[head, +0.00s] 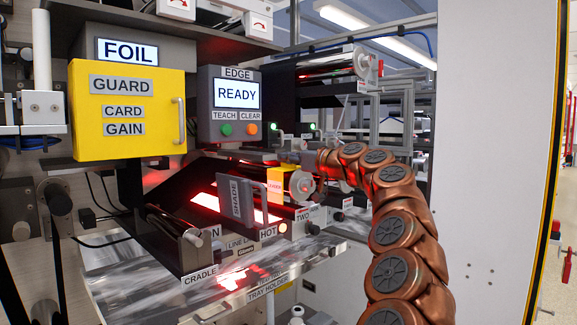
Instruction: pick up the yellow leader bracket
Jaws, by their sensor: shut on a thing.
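The yellow leader bracket (275,184) is a small upright yellow plate with lettering. It shows at the middle of the head view, beside a silver round roller end. My copper-coloured arm reaches in from the lower right. My gripper (285,156) is small and grey at its end, right at the top of the bracket. It appears shut on the bracket's upper part. The fingertips are too small to make out clearly, and I cannot tell whether the bracket is clear of its support.
The grey SHADE plate (237,198) stands just left of the bracket, over a red-lit strip. The EDGE box (231,104) and yellow GUARD box (128,108) are above left. The CRADLE roller (190,243) is below left. A white panel (490,150) stands right of my arm.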

